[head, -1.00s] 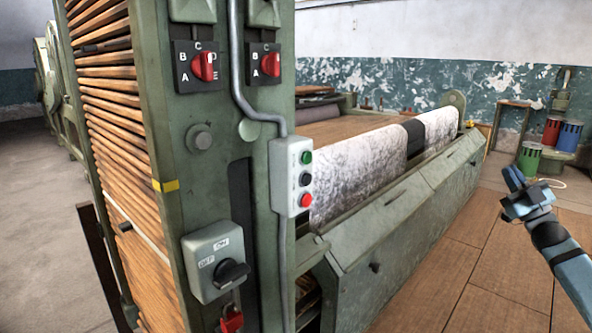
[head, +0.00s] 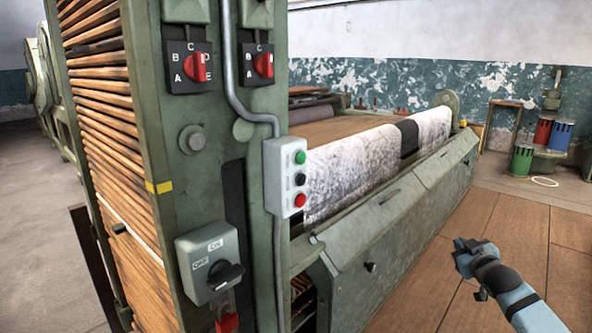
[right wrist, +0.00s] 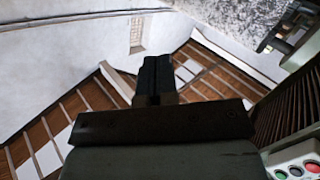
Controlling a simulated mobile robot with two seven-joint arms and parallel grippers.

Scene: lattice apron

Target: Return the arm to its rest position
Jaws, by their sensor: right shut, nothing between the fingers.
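My right gripper (head: 462,250) is at the lower right of the head view, over the wooden floor, shut and empty. It is to the right of the green machine (head: 345,262) and apart from it. In the right wrist view its dark fingers (right wrist: 155,78) are together, with the slatted wood and a pale wall behind them. My left gripper is not in view.
Coloured cans (head: 543,132) stand at the back right. Wooden floor (head: 500,215) beside the machine is clear.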

